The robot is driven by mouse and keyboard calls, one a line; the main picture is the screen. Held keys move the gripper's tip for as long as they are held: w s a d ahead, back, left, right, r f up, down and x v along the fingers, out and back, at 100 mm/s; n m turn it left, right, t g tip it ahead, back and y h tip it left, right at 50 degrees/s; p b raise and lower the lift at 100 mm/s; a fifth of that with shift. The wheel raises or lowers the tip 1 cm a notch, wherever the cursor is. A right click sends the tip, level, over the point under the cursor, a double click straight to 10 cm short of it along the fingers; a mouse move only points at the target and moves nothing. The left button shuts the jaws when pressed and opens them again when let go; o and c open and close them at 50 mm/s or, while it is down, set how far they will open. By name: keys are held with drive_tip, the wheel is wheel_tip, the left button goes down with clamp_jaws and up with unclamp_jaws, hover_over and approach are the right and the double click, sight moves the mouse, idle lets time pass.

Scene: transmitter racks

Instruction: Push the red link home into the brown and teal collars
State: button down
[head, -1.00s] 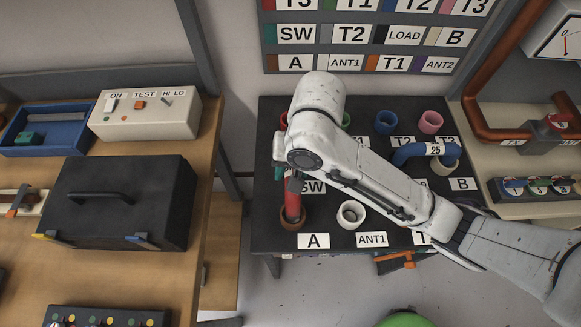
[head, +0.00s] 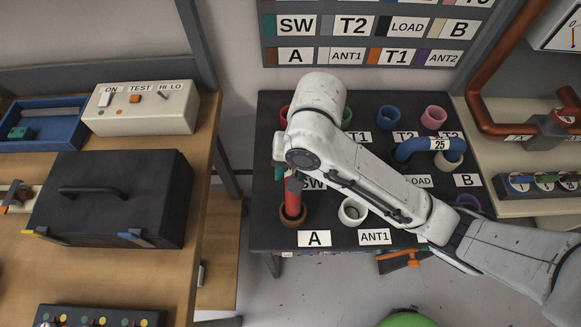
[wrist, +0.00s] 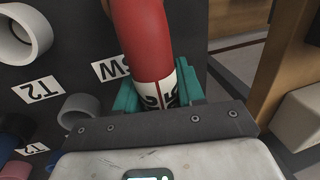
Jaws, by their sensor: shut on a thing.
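The red link (head: 292,196) stands with its near leg at the brown collar (head: 293,218), by the A label. The leg looks within the collar's rim; how deep it sits I cannot tell. In the wrist view the red link (wrist: 142,40) curves up and away, with a white numbered band at my jaws. My gripper (wrist: 158,95) is shut on this band, a teal jaw on each side. In the head view my arm hides the gripper and the link's far end. A bit of teal (head: 278,173) shows left of the SW label; the teal collar's mouth is hidden.
A white collar (head: 352,211) stands right of the brown one. A blue link (head: 428,149) marked 25 bridges collars at the right. Blue (head: 388,117) and pink (head: 433,117) collars stand behind. A wooden bench with a black case (head: 110,197) lies left.

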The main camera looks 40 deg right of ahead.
drive_tip(key=shift+f+b, duration=0.4)
drive_tip(key=shift+f, duration=0.1)
drive_tip(key=c, duration=0.6)
unclamp_jaws()
drive_tip(key=shift+r, duration=0.15)
wheel_tip(320, 180, up, 10)
drive_tip(key=s+d+p, duration=0.1)
drive_tip(key=p, duration=0.3)
drive_tip(key=shift+d+r, duration=0.2)
drive_tip(key=shift+d, duration=0.15)
drive_tip(key=shift+s, duration=0.1)
